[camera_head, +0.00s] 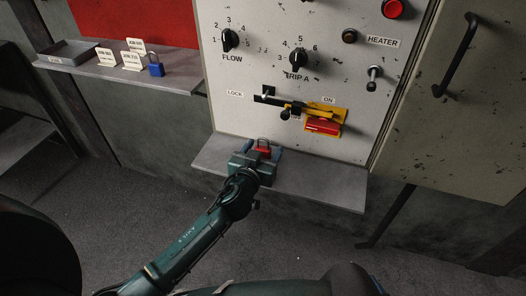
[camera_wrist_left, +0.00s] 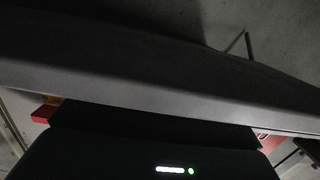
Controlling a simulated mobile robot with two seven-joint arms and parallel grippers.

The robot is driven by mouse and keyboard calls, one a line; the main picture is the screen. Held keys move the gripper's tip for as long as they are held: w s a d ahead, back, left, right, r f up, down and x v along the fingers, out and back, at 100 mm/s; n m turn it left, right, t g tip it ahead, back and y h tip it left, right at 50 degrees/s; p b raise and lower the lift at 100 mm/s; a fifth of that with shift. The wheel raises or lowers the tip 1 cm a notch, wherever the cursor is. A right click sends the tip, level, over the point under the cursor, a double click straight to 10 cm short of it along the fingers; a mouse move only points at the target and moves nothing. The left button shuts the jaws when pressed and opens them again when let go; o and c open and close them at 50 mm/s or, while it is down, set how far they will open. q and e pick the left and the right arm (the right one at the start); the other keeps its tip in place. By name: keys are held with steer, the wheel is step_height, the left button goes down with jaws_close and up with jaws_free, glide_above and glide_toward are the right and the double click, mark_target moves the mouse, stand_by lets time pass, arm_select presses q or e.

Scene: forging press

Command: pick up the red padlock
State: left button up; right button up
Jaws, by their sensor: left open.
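The red padlock (camera_head: 263,149) stands on the grey shelf (camera_head: 315,184) below the control panel in the head view, its shackle up. My left gripper (camera_head: 262,151) reaches over the shelf's front edge from below. Its two fingers are apart, one on each side of the padlock. Whether they touch it I cannot tell, and the gripper body hides the padlock's lower part. The left wrist view is dark; a grey edge (camera_wrist_left: 150,98) crosses it, with small red patches that I cannot identify. My right gripper is not in view.
The panel (camera_head: 268,88) above has knobs, a toggle and a yellow-and-red switch (camera_head: 324,122). At the left, another shelf (camera_head: 120,71) holds a blue padlock (camera_head: 155,65), white tags (camera_head: 132,61) and a tray (camera_head: 72,52). The lower shelf's right part is clear.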

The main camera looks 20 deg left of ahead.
arm_select(q)
steer(key=c, duration=1.2)
steer(key=shift+r, duration=0.15)
